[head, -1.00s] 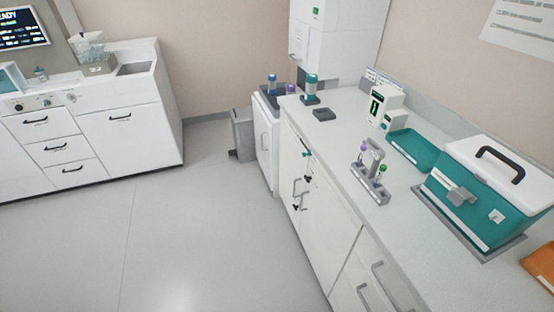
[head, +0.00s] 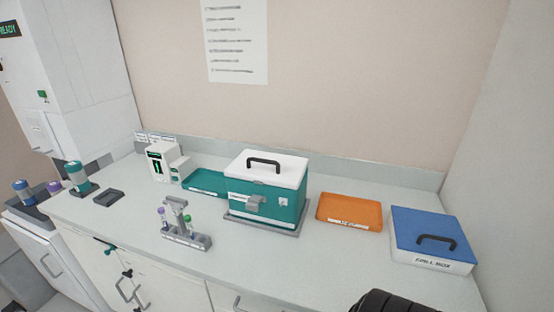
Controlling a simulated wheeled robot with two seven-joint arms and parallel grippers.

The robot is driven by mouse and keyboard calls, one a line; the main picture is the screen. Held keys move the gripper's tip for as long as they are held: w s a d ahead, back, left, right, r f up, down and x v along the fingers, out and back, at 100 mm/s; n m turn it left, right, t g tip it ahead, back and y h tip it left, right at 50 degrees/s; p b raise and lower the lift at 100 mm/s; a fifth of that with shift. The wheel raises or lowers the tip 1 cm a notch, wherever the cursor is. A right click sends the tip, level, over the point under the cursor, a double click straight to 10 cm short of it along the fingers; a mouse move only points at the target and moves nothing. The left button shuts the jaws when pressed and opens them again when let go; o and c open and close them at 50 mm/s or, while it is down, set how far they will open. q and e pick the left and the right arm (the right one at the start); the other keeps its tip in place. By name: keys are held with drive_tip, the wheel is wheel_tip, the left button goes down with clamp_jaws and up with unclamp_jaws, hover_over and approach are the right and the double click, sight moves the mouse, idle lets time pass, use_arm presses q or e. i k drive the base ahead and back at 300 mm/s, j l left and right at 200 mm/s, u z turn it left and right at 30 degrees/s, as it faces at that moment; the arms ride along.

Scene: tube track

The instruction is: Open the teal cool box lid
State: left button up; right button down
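The teal cool box (head: 285,207) stands on a grey base plate on the counter, near the middle of the head view. Its white lid (head: 240,162) has a black handle and sits shut on the box. A grey latch (head: 256,203) is on the front face. Neither gripper can be made out. A black rounded part at the bottom edge, right of centre, appears to be mine, but no fingers show on it.
A teal tray (head: 205,182) lies left of the box, an orange tray (head: 349,212) right of it. A blue-topped box (head: 433,237) stands farther right. A tube rack (head: 187,237) stands front left. A small white device (head: 162,162) is behind. Counter in front of the cool box is clear.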

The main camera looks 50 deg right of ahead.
sight(260, 167)
drive_tip(key=z, duration=1.55)
